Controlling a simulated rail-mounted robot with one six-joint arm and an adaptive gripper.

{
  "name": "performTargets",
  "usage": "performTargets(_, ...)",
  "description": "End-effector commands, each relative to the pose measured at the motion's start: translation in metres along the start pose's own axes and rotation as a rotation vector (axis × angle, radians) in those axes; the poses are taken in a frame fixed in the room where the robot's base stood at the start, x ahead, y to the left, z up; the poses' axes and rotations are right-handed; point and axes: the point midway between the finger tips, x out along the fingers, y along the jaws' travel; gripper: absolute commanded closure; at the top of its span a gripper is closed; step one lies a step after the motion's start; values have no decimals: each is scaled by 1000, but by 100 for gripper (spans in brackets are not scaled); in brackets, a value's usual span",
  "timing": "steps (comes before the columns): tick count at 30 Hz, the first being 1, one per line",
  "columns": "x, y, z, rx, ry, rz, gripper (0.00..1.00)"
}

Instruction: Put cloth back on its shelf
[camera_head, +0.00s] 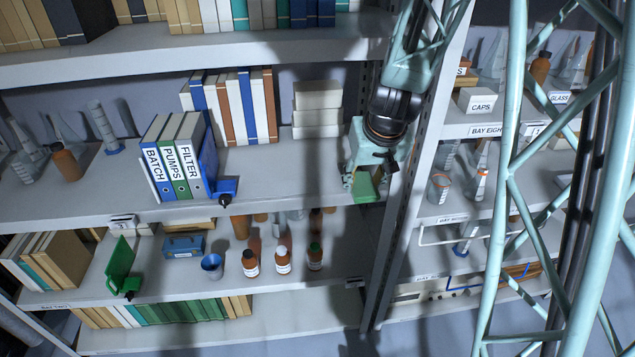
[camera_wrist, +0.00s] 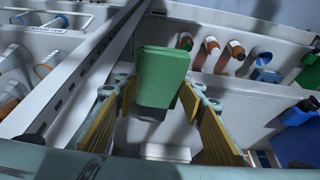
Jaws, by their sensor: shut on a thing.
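The cloth (camera_head: 363,190) is a folded green pad at the right end of the middle shelf (camera_head: 290,178), close to its front edge. My gripper (camera_head: 366,182) points down over that end of the shelf and is shut on the cloth. In the wrist view the cloth (camera_wrist: 162,68) sits between the tips of my gripper (camera_wrist: 158,92), with a dark part below it. Whether the cloth touches the shelf board cannot be told.
A shelf upright (camera_head: 398,215) stands close to the right of my gripper. Labelled binders (camera_head: 180,160), books and a white box stack (camera_head: 317,108) share the shelf. Bottles (camera_head: 282,260) and a blue cup (camera_head: 212,265) stand on the shelf below. The shelf's middle front is clear.

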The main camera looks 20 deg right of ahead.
Motion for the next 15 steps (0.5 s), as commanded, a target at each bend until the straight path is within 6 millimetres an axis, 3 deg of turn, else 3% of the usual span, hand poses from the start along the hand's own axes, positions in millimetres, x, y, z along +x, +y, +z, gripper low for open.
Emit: performTargets(15, 2, -7, -7, -1, -1, -1, 74)
